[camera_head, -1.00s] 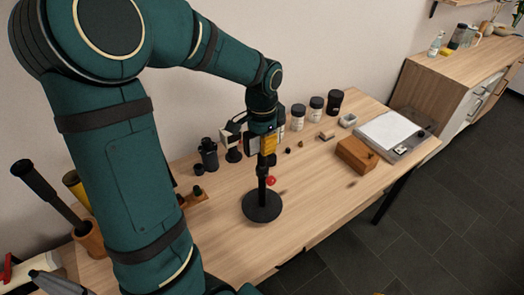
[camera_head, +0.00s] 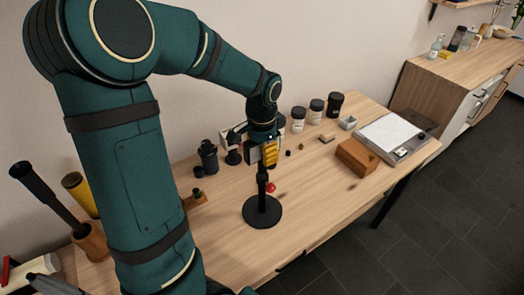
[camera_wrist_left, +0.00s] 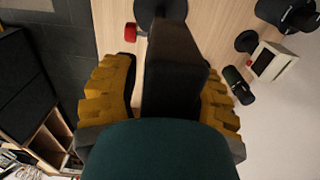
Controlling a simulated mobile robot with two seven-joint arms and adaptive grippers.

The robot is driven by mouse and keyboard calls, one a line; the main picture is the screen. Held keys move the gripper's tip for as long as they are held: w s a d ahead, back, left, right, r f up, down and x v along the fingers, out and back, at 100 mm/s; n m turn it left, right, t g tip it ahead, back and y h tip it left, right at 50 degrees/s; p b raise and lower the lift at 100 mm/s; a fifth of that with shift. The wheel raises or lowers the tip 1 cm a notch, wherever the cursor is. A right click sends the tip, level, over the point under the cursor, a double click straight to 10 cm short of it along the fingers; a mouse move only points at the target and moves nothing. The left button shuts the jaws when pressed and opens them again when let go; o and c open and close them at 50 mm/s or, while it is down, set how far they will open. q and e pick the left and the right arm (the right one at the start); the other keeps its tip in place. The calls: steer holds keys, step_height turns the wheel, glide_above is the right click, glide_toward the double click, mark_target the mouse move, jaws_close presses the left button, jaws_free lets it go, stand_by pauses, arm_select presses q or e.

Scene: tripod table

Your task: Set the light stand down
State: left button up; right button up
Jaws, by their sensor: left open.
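The light stand (camera_head: 262,211) stands upright on the wooden table (camera_head: 310,205), its round black base flat on the top. It has a black post and a red knob. My left gripper (camera_head: 265,155) is at the upper end of the post, with its yellow fingers apart. In the left wrist view my gripper (camera_wrist_left: 165,85) shows its yellow fingers spread on both sides of the dark upper part of the stand (camera_wrist_left: 175,65), with gaps beside it. The red knob (camera_wrist_left: 130,32) shows above. My right gripper is not in view.
Several dark jars (camera_head: 316,110) stand at the back. A wooden block (camera_head: 356,157) and a tray with a white sheet (camera_head: 393,135) lie to the right. A black canister (camera_head: 208,157) stands left of the stand. The table's front middle is clear.

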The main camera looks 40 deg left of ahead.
arm_select(q)
step_height(320, 180, up, 12)
steer(key=shift+r+p, duration=0.1)
steer(key=shift+p, duration=0.75)
